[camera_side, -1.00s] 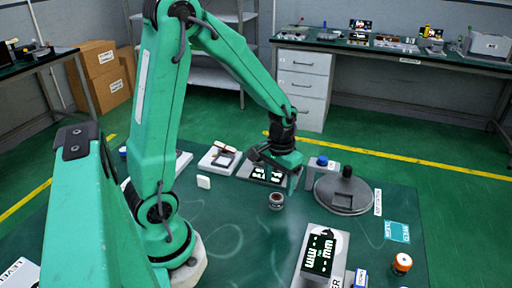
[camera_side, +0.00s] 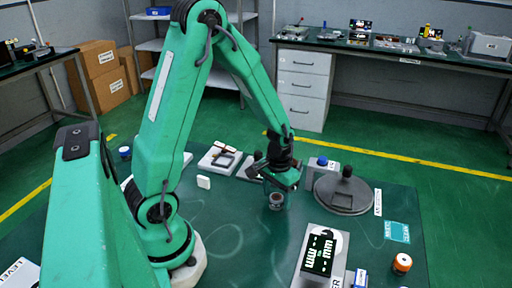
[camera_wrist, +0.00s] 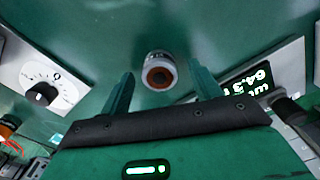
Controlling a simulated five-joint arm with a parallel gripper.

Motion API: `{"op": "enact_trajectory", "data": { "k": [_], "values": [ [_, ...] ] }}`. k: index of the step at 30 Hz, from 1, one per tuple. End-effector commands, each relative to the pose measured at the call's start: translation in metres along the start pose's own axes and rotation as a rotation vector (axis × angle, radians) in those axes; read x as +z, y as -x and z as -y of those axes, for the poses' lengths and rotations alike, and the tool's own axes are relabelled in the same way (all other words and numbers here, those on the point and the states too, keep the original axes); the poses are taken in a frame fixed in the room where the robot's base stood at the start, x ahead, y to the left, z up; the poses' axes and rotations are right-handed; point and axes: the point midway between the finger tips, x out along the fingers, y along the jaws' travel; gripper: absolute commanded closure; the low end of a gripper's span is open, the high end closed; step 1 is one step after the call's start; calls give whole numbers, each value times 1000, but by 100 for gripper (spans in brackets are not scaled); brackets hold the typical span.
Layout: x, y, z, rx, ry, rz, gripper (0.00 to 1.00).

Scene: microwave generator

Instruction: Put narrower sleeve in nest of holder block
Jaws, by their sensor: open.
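A small dark cylinder with a pale band and a brown open top (camera_side: 276,203) stands upright on the green mat, and looks like a sleeve. In the wrist view the same cylinder (camera_wrist: 159,71) sits between and just beyond the fingertips. My gripper (camera_wrist: 163,80) is open, with a finger on each side of the cylinder and a gap to both. In the side view my gripper (camera_side: 276,190) is low over the cylinder and covers part of it. I cannot pick out a second sleeve or the holder block's nest with certainty.
A round grey base with a black knob (camera_side: 344,193) stands to the right. A display panel (camera_side: 321,252) lies in front, near an orange-topped jar (camera_side: 402,263).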

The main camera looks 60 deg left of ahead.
Motion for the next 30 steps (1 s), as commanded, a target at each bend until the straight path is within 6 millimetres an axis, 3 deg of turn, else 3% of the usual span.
{"op": "enact_trajectory", "data": {
  "k": [12, 18, 21, 30],
  "values": [
    [0, 0, 0, 0, 0, 0, 37],
    [0, 0, 0, 0, 0, 0, 76],
    [0, 0, 0, 0, 0, 0, 91],
    [0, 2, 0, 0, 0, -1, 91]
  ]
}}
